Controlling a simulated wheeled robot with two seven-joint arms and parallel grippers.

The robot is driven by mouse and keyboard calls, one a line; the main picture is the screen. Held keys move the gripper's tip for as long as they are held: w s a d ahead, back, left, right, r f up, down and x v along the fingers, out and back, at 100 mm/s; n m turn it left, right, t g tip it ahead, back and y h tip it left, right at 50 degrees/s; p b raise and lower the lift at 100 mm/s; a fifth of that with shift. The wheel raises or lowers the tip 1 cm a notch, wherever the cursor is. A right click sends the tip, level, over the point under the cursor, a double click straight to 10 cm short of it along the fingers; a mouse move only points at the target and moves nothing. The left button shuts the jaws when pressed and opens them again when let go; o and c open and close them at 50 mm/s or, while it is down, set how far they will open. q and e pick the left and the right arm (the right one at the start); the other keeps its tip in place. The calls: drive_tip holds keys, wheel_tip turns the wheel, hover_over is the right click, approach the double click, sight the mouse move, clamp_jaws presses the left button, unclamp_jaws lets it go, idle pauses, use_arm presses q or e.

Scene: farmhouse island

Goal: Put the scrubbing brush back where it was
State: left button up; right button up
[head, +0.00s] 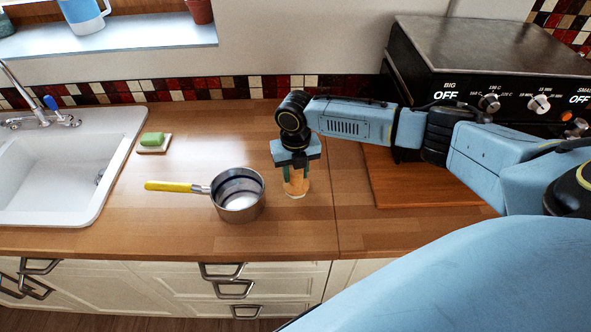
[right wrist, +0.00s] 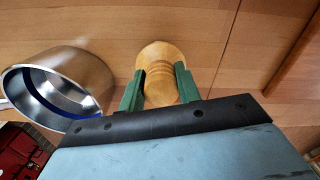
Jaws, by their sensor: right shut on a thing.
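The scrubbing brush (head: 296,183) is a light wooden piece with a rounded body, standing upright at the counter to the right of the saucepan. My right gripper (head: 296,170) comes down on it from above and is shut on it. In the right wrist view the brush (right wrist: 160,75) sits between the two green fingers of the gripper (right wrist: 160,92). Its lower end is at or very near the wood; I cannot tell if it touches. My left gripper is not in view.
A saucepan (head: 238,196) with a yellow handle stands just left of the brush. A green sponge (head: 152,139) lies on a small dish by the white sink (head: 50,170). A wooden board (head: 420,188) lies at right, before a black oven (head: 480,70). The front counter is clear.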

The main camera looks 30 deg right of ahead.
drive_tip(key=o, duration=0.9)
drive_tip(key=shift+f, duration=0.1)
drive_tip(key=shift+o, duration=0.2)
drive_tip(key=shift+b, duration=0.4)
wheel_tip(320, 180, up, 14)
drive_tip(key=shift+f+b, duration=0.2)
drive_tip(key=shift+b, duration=0.25)
drive_tip(key=shift+f, duration=0.1)
